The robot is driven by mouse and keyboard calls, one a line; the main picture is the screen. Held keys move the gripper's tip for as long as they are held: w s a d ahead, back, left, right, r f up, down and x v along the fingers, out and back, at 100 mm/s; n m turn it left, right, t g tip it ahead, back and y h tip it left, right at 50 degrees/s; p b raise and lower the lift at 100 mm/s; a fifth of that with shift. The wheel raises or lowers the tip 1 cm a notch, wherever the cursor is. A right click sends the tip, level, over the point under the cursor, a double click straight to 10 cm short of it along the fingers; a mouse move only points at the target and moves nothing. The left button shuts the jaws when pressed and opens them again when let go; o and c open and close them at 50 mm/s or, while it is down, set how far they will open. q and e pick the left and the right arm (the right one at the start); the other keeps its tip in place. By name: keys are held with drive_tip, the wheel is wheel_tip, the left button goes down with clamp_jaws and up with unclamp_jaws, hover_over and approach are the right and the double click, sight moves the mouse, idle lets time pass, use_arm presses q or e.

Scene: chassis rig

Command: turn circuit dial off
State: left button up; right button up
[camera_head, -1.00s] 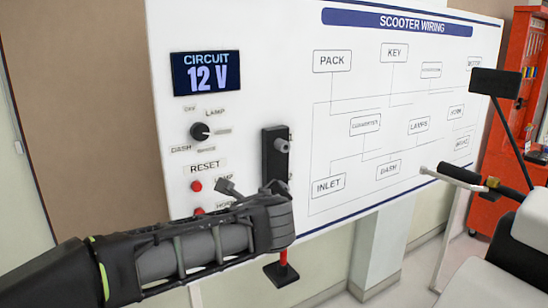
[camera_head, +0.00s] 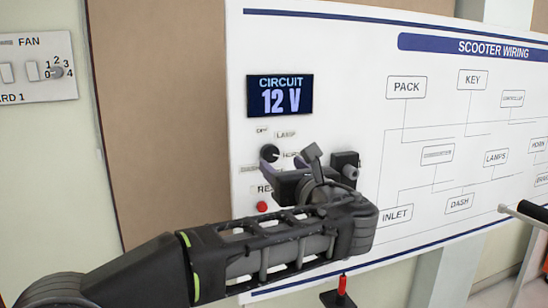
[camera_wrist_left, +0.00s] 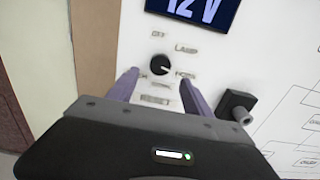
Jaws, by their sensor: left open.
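The circuit dial (camera_head: 269,153) is a round black knob on the white wiring board, below a dark screen (camera_head: 280,96) reading "CIRCUIT 12 V". Its pale mark faces right, towards the HORN label, away from OFF at upper left. My left gripper (camera_head: 279,178) is just below the dial, partly hiding the labels and the RESET area. In the left wrist view, the dial (camera_wrist_left: 162,64) shows ahead between the two spread purple-grey fingers of the left gripper (camera_wrist_left: 160,88). The gripper is open and empty; contact with the board cannot be told. My right gripper is out of view.
A black block with a round grey knob (camera_head: 349,172) sticks out of the board right of the gripper. A red button (camera_head: 262,207) sits below the dial. A fan panel (camera_head: 38,68) hangs on the left wall. A handlebar end (camera_head: 525,211) shows at right.

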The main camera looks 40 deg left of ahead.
sight(272, 156)
use_arm(q)
drive_tip(key=p+x, duration=0.1)
drive_tip(key=x, duration=0.5)
drive_tip(key=shift+w+a+p, duration=0.1)
drive_tip(key=shift+a+p, duration=0.1)
drive_tip(key=shift+p, duration=0.1)
clamp_jaws()
